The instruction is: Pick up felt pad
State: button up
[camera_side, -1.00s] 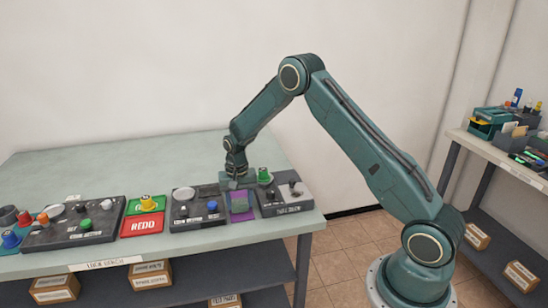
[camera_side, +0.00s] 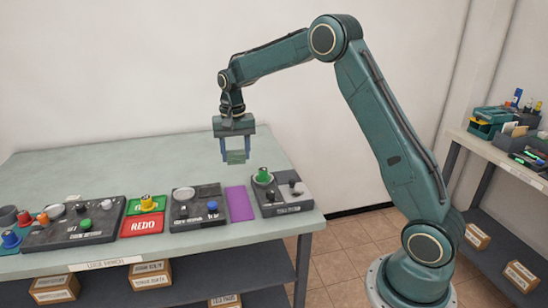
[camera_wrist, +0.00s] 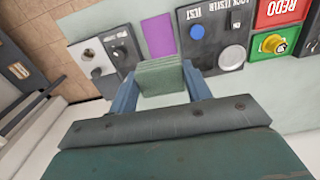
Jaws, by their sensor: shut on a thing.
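My gripper (camera_side: 236,154) is above the bench, raised clear of it, with its fingers pointing down. It is shut on a grey-green felt pad (camera_side: 236,157), a small flat block between the two blue fingers. A flat purple mat (camera_side: 240,203) lies bare on the bench below, between two dark panels.
A dark panel with a green knob (camera_side: 281,191) is right of the mat. Another panel with a blue knob (camera_side: 199,206) is left of it. A red REDO tile (camera_side: 142,224) and further panels lie left. The back of the bench (camera_side: 120,165) is clear.

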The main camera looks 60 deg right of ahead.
jog(key=shift+r, duration=0.9)
jog(key=shift+o, duration=0.6)
jog(key=shift+s+d+f, duration=0.35)
jog(key=shift+s+d, duration=0.05)
jog(key=shift+d, duration=0.05)
jog(key=shift+c, duration=0.3)
jog(key=s+d+f, duration=0.7)
jog(key=s+d, duration=0.1)
jog(key=s, duration=0.3)
jog(key=shift+d, duration=0.15)
jog(key=shift+f, duration=0.25)
